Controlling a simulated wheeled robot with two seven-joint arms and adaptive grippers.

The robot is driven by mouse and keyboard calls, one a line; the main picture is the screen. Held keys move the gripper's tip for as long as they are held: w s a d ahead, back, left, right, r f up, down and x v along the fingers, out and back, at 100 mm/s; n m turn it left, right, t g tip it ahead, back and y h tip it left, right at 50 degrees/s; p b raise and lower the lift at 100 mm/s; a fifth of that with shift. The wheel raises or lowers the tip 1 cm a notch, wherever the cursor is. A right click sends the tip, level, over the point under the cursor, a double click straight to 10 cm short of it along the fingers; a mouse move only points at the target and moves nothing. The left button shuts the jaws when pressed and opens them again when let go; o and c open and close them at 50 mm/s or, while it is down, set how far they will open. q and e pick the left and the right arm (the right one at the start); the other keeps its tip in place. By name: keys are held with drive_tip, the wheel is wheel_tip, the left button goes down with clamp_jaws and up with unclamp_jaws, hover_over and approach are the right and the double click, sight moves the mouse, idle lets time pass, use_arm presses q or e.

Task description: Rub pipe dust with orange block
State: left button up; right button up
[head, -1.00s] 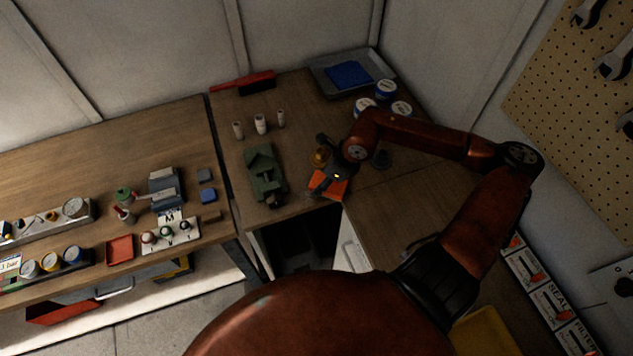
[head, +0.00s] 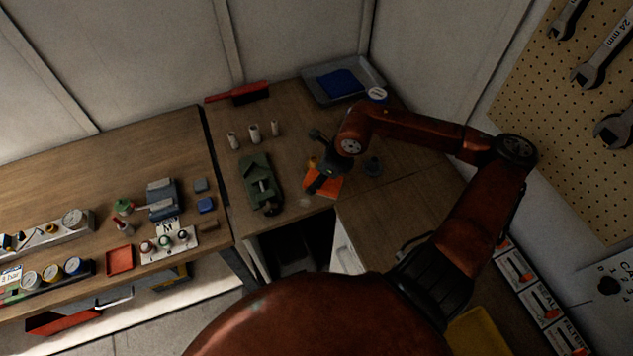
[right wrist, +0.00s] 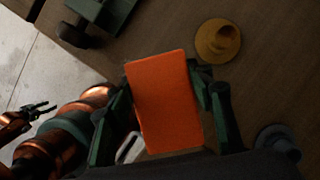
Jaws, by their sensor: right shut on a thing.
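My right gripper (head: 322,178) is shut on a flat orange block (head: 325,182), low over the front of the corner bench. In the right wrist view the block (right wrist: 165,102) sits between the dark fingers (right wrist: 163,98). A small pale smudge (head: 305,201), possibly dust, shows at its front left; I cannot tell whether they touch. Several pale upright cylinders, possibly pipe pieces (head: 254,133), stand behind the green vise (head: 258,178). No other pipe is clear. My left gripper (right wrist: 40,109) shows only in the right wrist view, open and empty, away from the block.
A red-handled brush (head: 238,93) and a grey tray (head: 312,89) with a blue cloth (head: 341,83) lie at the back. The left bench holds gauges and small parts.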

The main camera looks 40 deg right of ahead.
sight(312, 177)
drive_tip(key=shift+r, duration=0.2)
drive_tip(key=shift+r+p, duration=0.6)
drive_tip(key=shift+r, duration=0.85)
